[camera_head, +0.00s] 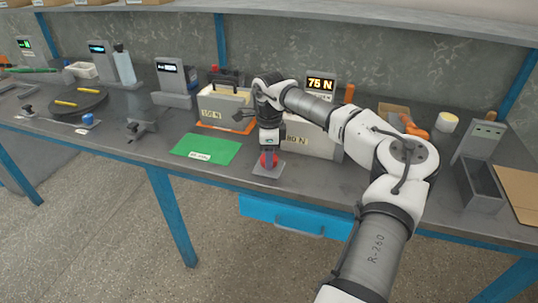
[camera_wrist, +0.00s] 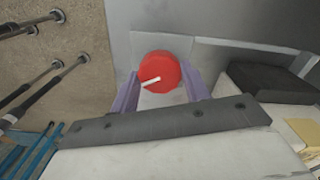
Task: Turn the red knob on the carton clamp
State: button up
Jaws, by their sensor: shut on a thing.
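The red knob (camera_head: 268,160) sits on a small grey plate (camera_head: 267,171) at the front edge of the bench. My gripper (camera_head: 269,153) points down over it and is shut on it. In the wrist view the red knob (camera_wrist: 160,73) lies between the two purple fingers of my gripper (camera_wrist: 161,88); a white mark on its top points to the lower left. Behind my arm is a pale box with a label reading 80 N (camera_head: 311,141), partly hidden. A display (camera_head: 320,84) above it reads 75 N.
A green mat (camera_head: 205,149) lies left of the knob, with another labelled box (camera_head: 222,105) behind it. A grey open bin (camera_head: 479,183) is at the right. A blue drawer (camera_head: 290,216) hangs below the bench edge.

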jog(key=shift+m, duration=0.4)
jog(key=o, duration=1)
notch_tip(320, 180, up, 14)
jog(key=shift+f+b, duration=0.1)
jog(key=shift+b, duration=0.6)
